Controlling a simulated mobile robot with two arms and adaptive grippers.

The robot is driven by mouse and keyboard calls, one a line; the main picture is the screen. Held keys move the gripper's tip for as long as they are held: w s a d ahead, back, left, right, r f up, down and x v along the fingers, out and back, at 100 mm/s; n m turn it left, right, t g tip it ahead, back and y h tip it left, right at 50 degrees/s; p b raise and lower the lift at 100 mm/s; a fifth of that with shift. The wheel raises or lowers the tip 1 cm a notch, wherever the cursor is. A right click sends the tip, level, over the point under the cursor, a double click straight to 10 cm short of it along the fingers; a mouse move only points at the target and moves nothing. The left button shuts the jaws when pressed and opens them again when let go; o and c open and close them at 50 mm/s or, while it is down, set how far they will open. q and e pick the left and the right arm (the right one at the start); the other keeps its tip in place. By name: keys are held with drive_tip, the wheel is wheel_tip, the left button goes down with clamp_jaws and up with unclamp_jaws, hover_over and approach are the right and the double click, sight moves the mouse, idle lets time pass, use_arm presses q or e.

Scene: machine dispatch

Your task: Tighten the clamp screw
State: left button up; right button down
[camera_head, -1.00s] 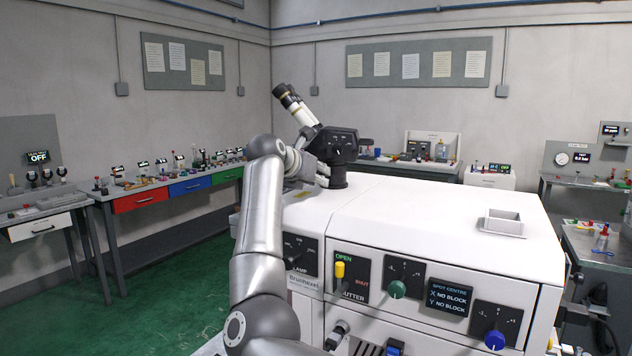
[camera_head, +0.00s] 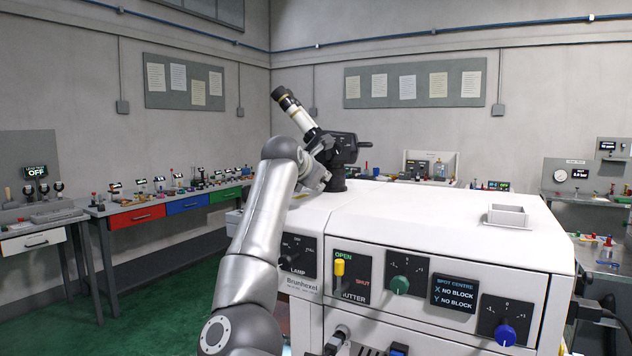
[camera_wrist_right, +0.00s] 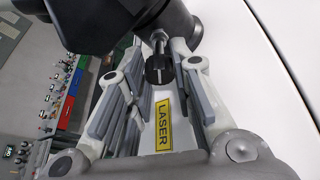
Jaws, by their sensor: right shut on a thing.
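The clamp screw (camera_wrist_right: 158,72) shows in the right wrist view as a black knob with a white mark, on a short metal shaft under a black housing. My right gripper (camera_wrist_right: 160,80) is shut on it, with a grey finger on each side of the knob. In the head view my right gripper (camera_head: 319,174) is at the left side of the black microscope-like head (camera_head: 338,150), which has a tilted white tube with a black eyepiece. The screw is hidden there by the gripper and housing. My left gripper is not in view.
The head stands on a white machine (camera_head: 420,218) with knobs, a yellow-handled shutter switch (camera_head: 340,268) and a display (camera_head: 455,293). A yellow LASER label (camera_wrist_right: 163,125) lies below the knob. A square tray (camera_head: 508,216) sits on top at right. Benches line the walls.

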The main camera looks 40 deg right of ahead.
drive_tip(key=c, duration=1.2)
unclamp_jaws()
drive_tip(key=shift+c, duration=0.2)
drive_tip(key=shift+a, duration=0.1)
drive_tip(key=v, duration=1.2)
